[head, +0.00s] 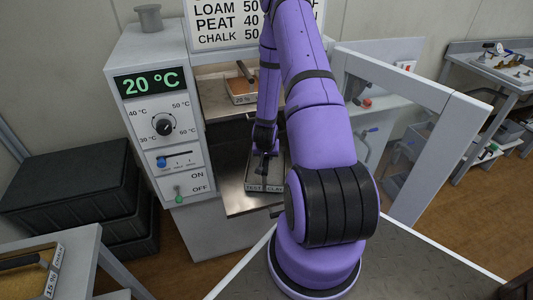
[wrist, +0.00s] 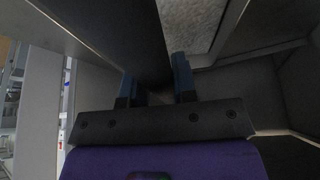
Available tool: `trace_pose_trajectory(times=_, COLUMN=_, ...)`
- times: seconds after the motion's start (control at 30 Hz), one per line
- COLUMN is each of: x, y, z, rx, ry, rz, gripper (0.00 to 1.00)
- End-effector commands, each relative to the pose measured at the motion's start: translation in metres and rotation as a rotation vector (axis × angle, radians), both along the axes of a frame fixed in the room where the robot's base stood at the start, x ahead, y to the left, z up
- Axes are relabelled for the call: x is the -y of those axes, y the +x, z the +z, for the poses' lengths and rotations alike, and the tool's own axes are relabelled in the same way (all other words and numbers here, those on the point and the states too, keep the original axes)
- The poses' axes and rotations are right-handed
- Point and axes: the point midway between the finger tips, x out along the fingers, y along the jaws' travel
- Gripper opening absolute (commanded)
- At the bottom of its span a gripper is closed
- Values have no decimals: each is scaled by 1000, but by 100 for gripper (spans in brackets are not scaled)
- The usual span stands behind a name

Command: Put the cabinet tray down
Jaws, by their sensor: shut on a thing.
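The cabinet tray (head: 265,188) is a shallow dark tray with a pale front label that seems to read "TEST CLAY". It is at the metal shelf of the cabinet, low in the open bay; I cannot tell whether it rests on the shelf or hangs just above it. My gripper (head: 263,168) is over the tray and shut on it. In the wrist view my blue-tipped fingers (wrist: 157,85) pinch the tray's dark wall (wrist: 115,35), with grey material beside it. My arm hides the tray's right side.
The metal shelf (head: 232,180) has bare room left of the tray. Another tray (head: 241,90) marked 20 % sits on an upper shelf. The control panel (head: 165,115) reads 20 °C at left. A grey door frame (head: 428,165) stands at right. Black bins (head: 75,185) are at far left.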

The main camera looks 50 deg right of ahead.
Motion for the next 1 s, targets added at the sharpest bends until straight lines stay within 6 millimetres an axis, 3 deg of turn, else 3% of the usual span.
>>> trace_pose_trajectory(times=0.33, x=1, y=1, z=-2, rx=2, ry=-2, rz=0, gripper=0)
trace_pose_trajectory(times=0.37, x=0, y=0, z=-2, rx=1, ry=-2, rz=0, gripper=31)
trace_pose_trajectory(times=0.47, x=0, y=0, z=-2, rx=1, ry=-2, rz=0, gripper=52)
trace_pose_trajectory(times=0.77, x=1, y=0, z=-1, rx=1, ry=-2, rz=0, gripper=52)
trace_pose_trajectory(times=1.0, x=-6, y=-4, z=20, rx=1, ry=-3, rz=2, gripper=52)
